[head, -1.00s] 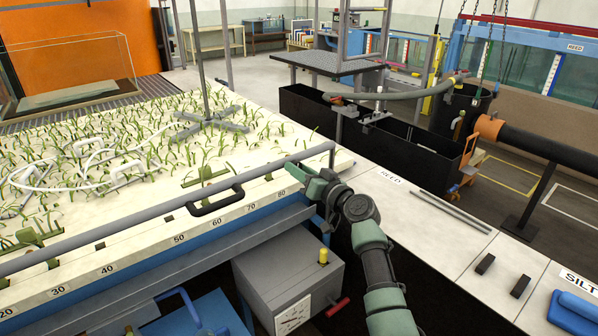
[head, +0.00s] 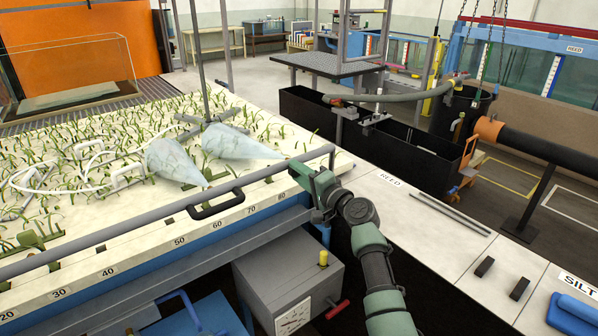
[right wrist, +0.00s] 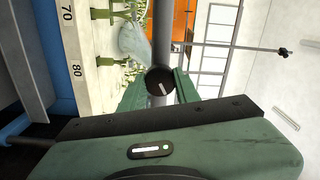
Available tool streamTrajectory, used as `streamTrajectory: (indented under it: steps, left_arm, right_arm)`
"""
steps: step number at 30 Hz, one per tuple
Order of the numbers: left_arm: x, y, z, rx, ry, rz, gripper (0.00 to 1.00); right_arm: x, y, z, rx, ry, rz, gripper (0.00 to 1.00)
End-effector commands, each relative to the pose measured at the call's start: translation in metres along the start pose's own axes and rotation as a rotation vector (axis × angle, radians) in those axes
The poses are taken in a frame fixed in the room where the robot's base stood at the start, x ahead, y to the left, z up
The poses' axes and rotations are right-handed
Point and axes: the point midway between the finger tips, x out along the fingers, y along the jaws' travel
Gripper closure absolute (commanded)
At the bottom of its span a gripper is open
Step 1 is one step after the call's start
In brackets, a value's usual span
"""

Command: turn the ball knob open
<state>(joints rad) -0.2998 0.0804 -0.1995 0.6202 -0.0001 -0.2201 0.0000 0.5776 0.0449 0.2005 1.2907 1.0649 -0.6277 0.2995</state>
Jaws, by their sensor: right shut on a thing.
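The ball knob (right wrist: 158,80) shows in the right wrist view as a dark round knob with a white line, at the end of a grey pipe. The line stands tilted. My right gripper (right wrist: 160,93) has its green fingers on both sides of the knob and is shut on it. In the head view my right gripper (head: 299,171) is at the right end of the grey rail (head: 130,231) and hides the knob. My left gripper is not in view.
A black handle (head: 216,205) sits on the bed's front edge. A grey box (head: 285,272) with a gauge and red lever stands below the gripper.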

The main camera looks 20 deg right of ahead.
Motion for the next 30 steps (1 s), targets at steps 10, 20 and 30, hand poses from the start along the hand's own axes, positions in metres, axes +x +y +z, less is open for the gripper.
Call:
streamTrajectory:
  steps: [10, 20, 30]
  left_arm:
    - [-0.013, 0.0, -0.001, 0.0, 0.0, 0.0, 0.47]
    - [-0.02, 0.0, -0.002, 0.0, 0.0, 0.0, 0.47]
    - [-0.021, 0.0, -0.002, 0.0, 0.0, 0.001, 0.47]
  right_arm:
    - [0.0, -0.001, 0.0, 0.291, 0.0, 0.001, 1.0]
    - [0.0, 0.0, 0.0, 0.453, 0.0, 0.0, 1.0]
    - [0.0, 0.0, 0.0, 0.497, 0.0, 0.0, 1.0]
